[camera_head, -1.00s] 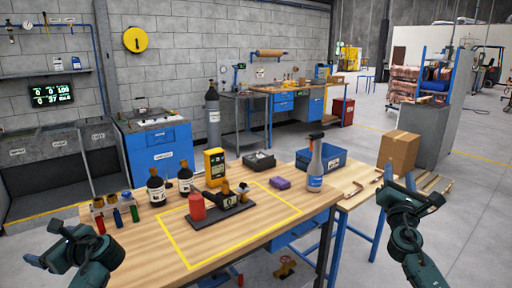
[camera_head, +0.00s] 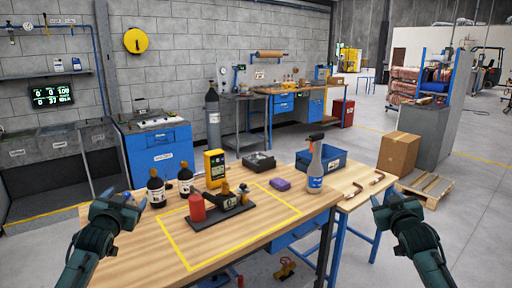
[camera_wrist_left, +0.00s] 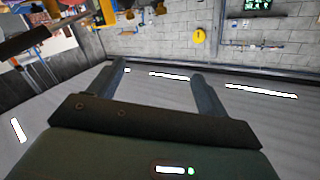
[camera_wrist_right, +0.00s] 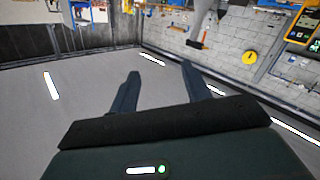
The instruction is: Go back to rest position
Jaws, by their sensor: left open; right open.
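My left gripper (camera_head: 116,201) is raised at the left end of the wooden workbench (camera_head: 190,262), in front of the bottles. In the left wrist view its two fingers (camera_wrist_left: 160,85) stand apart with nothing between them. My right gripper (camera_head: 388,203) is raised right of the bench, in front of the copper pieces. In the right wrist view its fingers (camera_wrist_right: 162,88) are apart and empty. A copper tube piece (camera_head: 353,189) and another bent copper piece (camera_head: 377,177) lie on the bench's right part.
A cardboard box (camera_head: 398,153) and a pallet (camera_head: 427,187) are at the right.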

